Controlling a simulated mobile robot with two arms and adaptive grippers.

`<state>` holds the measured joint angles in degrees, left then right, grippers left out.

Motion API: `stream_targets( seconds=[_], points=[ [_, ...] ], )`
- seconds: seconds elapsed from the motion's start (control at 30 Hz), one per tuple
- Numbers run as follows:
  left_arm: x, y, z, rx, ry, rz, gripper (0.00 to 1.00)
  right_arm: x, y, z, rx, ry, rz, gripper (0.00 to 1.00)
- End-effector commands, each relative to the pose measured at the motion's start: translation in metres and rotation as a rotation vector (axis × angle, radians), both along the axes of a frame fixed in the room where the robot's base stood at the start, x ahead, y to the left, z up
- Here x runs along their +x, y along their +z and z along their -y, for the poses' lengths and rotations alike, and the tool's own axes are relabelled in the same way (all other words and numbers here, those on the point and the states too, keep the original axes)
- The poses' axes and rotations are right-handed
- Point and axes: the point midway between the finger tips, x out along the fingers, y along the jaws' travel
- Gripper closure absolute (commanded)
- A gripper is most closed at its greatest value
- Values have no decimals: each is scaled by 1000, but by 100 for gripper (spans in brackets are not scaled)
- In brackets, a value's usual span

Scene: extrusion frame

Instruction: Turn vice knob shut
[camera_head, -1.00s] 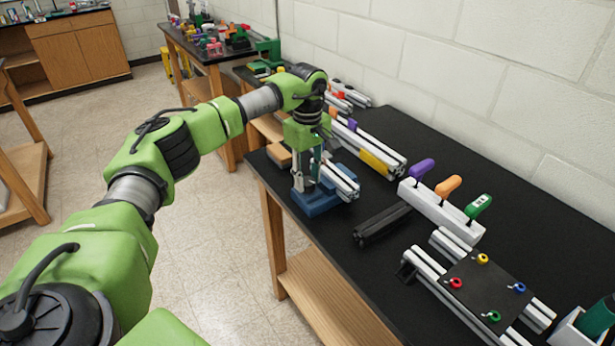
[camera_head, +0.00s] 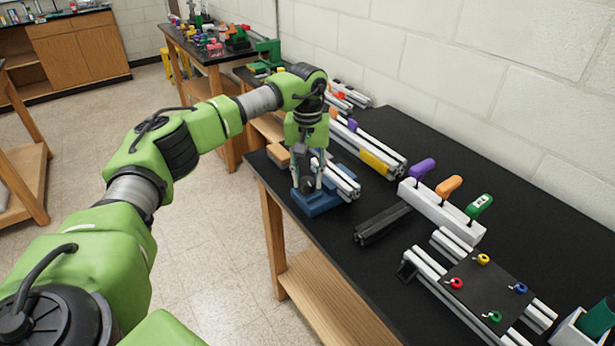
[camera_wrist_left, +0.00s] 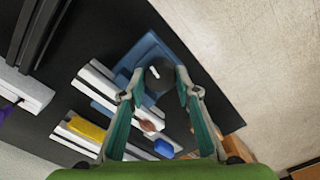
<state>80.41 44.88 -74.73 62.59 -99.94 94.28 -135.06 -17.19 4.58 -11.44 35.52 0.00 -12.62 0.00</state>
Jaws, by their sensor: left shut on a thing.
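The blue vice (camera_head: 318,205) stands at the near left edge of the black table, with silver extrusion (camera_head: 345,183) lying across it. In the left wrist view the vice's blue body (camera_wrist_left: 150,48) shows behind a round black knob (camera_wrist_left: 160,72) with a short white mark. My left gripper (camera_head: 308,187) points down over the vice. In the left wrist view its two fingers (camera_wrist_left: 156,88) are on either side of the knob, shut on it. In the head view the fingers partly hide the knob and vice. My right gripper is not in view.
A black bar (camera_head: 383,223) lies right of the vice. A white holder (camera_head: 440,210) carries purple, orange and green handles. Silver extrusions with a yellow block (camera_head: 374,162) lie behind. A black plate (camera_head: 485,290) with coloured knobs rests on extrusions at the front right.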

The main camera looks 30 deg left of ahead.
Motion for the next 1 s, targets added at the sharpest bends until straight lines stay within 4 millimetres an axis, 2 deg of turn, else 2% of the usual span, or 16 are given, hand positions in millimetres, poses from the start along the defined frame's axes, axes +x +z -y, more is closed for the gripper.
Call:
stream_targets(
  seconds=[0.67, 0.7, 0.73, 1.0],
  points=[
    [-1, -2, 1, 0, -60, -4, 92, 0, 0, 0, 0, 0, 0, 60],
    [-1, -2, 1, 0, -60, -4, 60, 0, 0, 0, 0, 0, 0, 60],
    [-1, -2, 1, 0, -60, -4, 53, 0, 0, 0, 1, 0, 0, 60],
    [0, -1, 0, 0, -58, -2, 53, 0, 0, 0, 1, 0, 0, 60]
  ],
)
